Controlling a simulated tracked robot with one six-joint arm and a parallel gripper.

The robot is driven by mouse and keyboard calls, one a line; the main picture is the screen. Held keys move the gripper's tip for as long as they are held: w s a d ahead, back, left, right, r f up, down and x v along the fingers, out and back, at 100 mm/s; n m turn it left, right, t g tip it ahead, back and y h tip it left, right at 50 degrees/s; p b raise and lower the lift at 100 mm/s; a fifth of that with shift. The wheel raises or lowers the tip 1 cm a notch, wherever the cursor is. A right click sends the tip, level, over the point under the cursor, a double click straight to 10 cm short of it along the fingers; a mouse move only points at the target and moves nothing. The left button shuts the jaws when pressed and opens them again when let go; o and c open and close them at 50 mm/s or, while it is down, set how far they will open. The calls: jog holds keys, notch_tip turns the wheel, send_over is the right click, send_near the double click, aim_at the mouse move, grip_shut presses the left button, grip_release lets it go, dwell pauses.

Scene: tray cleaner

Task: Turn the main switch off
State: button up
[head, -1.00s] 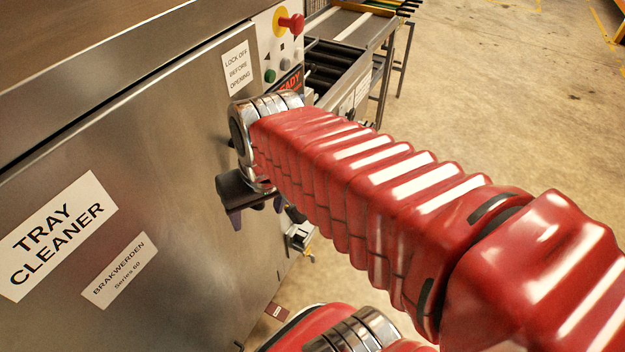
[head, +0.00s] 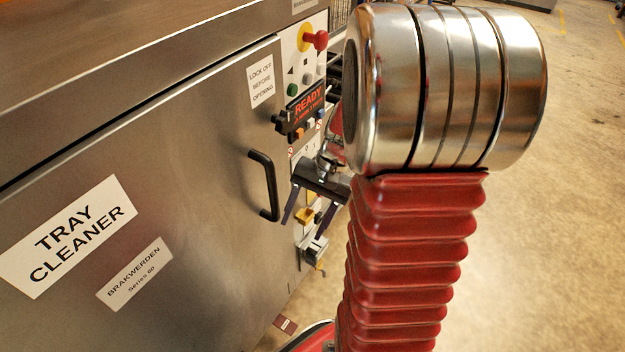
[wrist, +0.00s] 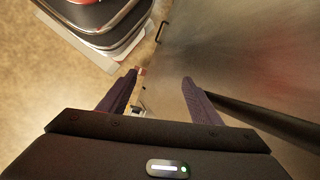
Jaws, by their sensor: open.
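My gripper (head: 302,226) is open and empty, pointing down in front of the right edge of the machine front. A small yellow part (head: 304,215), which may be the main switch, shows between its fingers in the head view. I cannot tell whether they touch. In the wrist view my gripper (wrist: 160,77) has both dark fingers apart. A small pale and yellow fitting shows beside the left finger, partly hidden by my gripper. The switch's position cannot be read.
A black door handle (head: 264,186) stands just left of my gripper; it also shows in the wrist view (wrist: 265,118). A control panel with a red button (head: 315,40) and a lit READY display (head: 307,104) is above. A metal latch (head: 314,246) is below. Open floor lies right.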

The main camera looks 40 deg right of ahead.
jog(key=w+d+f+m+t+y, duration=0.3)
jog(key=d+f+m+t, duration=0.1)
jog(key=d+f+m, duration=0.25)
jog(key=w+d+f+m+t+y, duration=0.3)
jog(key=d+f+m, duration=0.2)
jog(key=d+f, duration=0.15)
jog(key=d+f+m+t+h, duration=0.2)
jog(key=d+f+m+t, duration=0.2)
jog(key=d, duration=0.3)
jog(key=s+d+f+m+t+h, duration=0.1)
jog(key=d+f+m+t+h, duration=0.1)
jog(key=d+f+m+t, duration=0.3)
jog(key=d, duration=0.3)
jog(key=shift+s+m+t+h, duration=0.2)
jog(key=shift+m+t+h, duration=0.1)
jog(key=shift+m, duration=0.05)
jog(key=shift+w, duration=0.1)
jog(key=x, duration=1.3)
jog(key=shift+w, duration=0.35)
jog(key=shift+c, duration=0.5)
